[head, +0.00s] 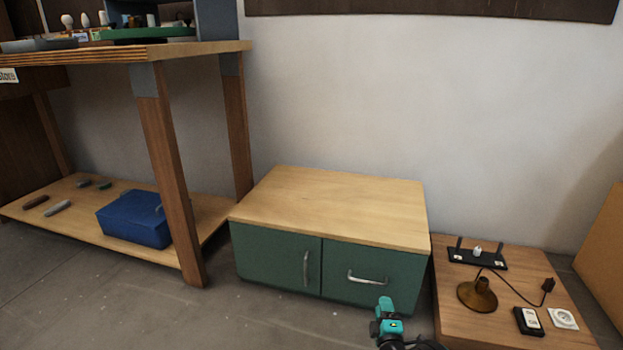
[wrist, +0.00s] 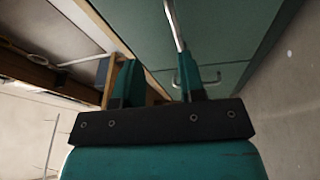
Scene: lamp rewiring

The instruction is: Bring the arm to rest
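My gripper (wrist: 158,80) shows in the wrist view with its two teal fingers apart and nothing held between them. In the head view, a teal part of my arm (head: 387,325) rises at the bottom edge, in front of the green cabinet (head: 275,262). The finger positions cannot be made out there. The cabinet has a wooden top and two closed fronts, with a vertical metal handle (head: 306,270) on the left and a horizontal one (head: 367,278) on the right. Its green front also fills the upper wrist view (wrist: 225,35), with the handles beyond the fingers.
A low wooden table (head: 470,318) at right bears a brass lamp base (head: 477,293), a black strip (head: 477,258), a plug (head: 548,285) and a white socket (head: 563,318). A workbench (head: 165,50) stands left, with a blue box (head: 133,219) on its shelf. Floor at lower left is clear.

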